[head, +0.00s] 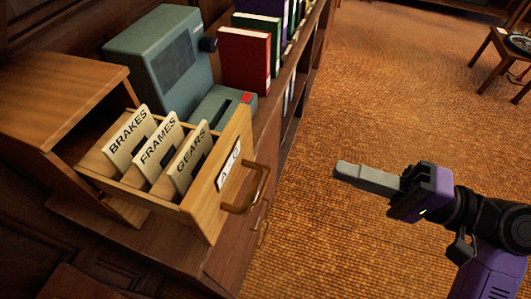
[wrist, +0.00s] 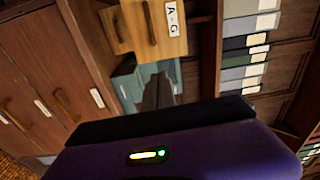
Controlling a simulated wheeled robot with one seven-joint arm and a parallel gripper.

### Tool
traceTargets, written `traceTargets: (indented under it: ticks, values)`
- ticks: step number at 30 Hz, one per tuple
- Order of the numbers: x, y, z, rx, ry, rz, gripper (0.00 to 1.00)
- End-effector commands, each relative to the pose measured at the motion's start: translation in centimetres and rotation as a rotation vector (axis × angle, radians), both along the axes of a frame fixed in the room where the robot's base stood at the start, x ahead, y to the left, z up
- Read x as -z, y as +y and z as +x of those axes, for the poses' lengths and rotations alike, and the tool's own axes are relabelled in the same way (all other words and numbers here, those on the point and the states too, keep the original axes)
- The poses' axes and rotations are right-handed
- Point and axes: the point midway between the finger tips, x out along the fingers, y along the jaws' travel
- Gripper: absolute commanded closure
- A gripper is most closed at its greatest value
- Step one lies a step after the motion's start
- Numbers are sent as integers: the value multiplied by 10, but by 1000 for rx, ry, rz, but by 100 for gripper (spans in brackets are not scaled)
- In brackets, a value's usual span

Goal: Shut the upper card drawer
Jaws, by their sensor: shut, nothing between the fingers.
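The upper card drawer (head: 213,195) is pulled out of its wooden card cabinet (head: 60,95) at the left of the head view. It holds upright cards marked BRAKES, FRAMES and GEARS. Its front has a bar handle (head: 247,194) and a label (head: 228,167). In the wrist view the drawer front (wrist: 176,47) shows at the top, with the label A-G (wrist: 172,18). My gripper (head: 340,169) is shut and empty. It is to the right of the handle, apart from it, with its fingers pointing left. The fingers (wrist: 158,80) also show in the wrist view.
A grey-green machine (head: 160,60) stands beside the drawer on a low wooden cabinet (head: 228,262) with more handles. A red book (head: 244,60) and other books stand behind it. The carpet (head: 370,90) around my gripper is clear. A chair (head: 500,55) is far right.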

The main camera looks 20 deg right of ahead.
Motion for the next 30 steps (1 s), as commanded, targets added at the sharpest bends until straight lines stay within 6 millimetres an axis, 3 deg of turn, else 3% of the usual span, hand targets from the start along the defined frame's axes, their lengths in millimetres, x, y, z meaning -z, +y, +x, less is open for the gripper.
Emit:
traceTargets:
  ticks: [3,7,21,30]
  values:
    - [4,8,-7,-44,32,3,100]
    - [4,16,-2,-46,41,8,100]
    - [3,84,52,-46,39,6,100]
    - [4,113,75,-41,39,7,100]
